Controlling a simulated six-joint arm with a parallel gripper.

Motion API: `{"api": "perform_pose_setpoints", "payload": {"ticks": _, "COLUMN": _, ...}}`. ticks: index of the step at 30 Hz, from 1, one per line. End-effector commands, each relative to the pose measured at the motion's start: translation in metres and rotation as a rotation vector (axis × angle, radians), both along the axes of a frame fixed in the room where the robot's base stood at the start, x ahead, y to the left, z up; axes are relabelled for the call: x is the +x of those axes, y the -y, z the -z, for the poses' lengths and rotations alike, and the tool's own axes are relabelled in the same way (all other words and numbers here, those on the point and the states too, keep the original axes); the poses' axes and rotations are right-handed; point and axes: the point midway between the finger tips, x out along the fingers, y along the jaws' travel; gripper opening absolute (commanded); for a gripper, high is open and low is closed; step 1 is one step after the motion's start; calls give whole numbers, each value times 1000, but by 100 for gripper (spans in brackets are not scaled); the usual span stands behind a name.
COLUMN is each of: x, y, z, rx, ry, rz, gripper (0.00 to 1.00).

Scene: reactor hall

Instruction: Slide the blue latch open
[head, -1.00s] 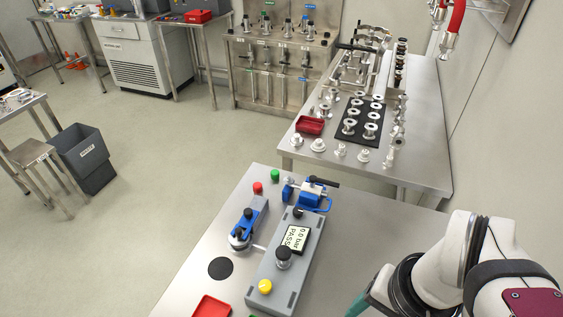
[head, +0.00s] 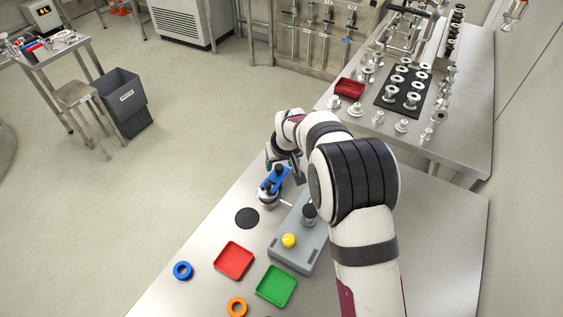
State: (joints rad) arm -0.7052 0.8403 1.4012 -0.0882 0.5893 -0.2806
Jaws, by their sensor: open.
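A blue piece with a dark knob (head: 275,180) sits on the steel table beside the grey test unit (head: 285,251); it looks like the blue latch, but I cannot tell how far it is slid. A round metal part is at its near end. My gripper (head: 291,161) is at the far end of this blue piece, mostly hidden behind my own arm. Its jaws are open; whether they touch the piece cannot be told. My arm covers the unit's display and the second blue fitting behind it.
On the table are a red tray (head: 234,260), a green tray (head: 277,286), a blue ring (head: 183,270), an orange ring (head: 237,307) and a black disc (head: 247,218). The unit carries a yellow knob (head: 289,240). The left front of the table has free room.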

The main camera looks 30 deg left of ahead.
Motion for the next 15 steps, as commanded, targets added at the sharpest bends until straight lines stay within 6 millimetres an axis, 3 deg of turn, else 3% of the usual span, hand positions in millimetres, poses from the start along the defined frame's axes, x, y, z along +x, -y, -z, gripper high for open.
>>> {"api": "perform_pose_setpoints", "payload": {"ticks": 4, "x": 4, "y": -5, "z": 16, "rx": 0, "ry": -1, "rz": 1, "gripper": 62}}
{"api": "perform_pose_setpoints", "payload": {"ticks": 13, "x": 6, "y": -6, "z": 19, "rx": 0, "ry": 0, "rz": 1, "gripper": 62}}
{"api": "perform_pose_setpoints", "payload": {"ticks": 15, "x": 6, "y": -5, "z": 19, "rx": 0, "ry": 0, "rz": 1, "gripper": 51}}
